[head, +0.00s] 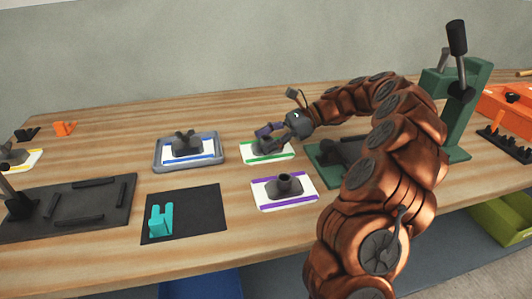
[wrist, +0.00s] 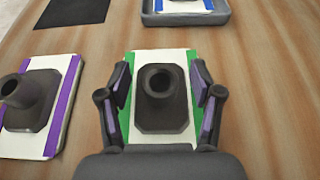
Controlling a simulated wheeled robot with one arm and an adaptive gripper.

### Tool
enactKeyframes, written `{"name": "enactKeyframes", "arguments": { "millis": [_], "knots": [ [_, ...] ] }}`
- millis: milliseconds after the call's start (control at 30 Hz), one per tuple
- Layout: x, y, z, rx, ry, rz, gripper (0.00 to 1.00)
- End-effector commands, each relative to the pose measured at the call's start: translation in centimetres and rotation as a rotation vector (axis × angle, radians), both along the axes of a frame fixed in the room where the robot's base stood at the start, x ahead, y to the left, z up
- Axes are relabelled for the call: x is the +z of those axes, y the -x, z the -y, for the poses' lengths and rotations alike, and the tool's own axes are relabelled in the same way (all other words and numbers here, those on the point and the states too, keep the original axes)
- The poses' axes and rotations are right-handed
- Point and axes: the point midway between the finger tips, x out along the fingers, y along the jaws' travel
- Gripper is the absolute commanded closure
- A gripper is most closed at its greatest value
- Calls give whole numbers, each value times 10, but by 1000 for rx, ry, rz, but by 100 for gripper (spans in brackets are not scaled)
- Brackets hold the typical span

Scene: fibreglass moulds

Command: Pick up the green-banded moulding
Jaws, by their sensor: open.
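The green-banded moulding is a dark grey piece with a round hollow neck (wrist: 162,95), on a white card with green bands (wrist: 145,55). In the head view its card (head: 268,158) lies mid-table, and my gripper partly hides the dark piece. My gripper (wrist: 161,85) is open in the wrist view, one finger on each side of the dark piece. A small gap shows between each finger and the piece. In the head view my gripper (head: 268,137) reaches in from the right, low over the moulding.
A purple-banded moulding (head: 285,187) lies close by, in front. A blue-banded one sits in a grey tray (head: 160,162) to the left. A teal part (head: 160,220) stands on a black mat (head: 205,205). A green press (head: 462,120) stands at the right.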

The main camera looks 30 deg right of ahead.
Motion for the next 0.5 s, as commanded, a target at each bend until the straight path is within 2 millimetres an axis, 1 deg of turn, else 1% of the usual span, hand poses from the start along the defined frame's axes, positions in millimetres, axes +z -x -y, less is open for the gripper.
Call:
{"name": "enactKeyframes", "arguments": {
  "millis": [133,500],
  "knots": [
    [1,0,0,-1,0,0,36],
    [0,0,1,-1,1,0,75]
  ]
}}
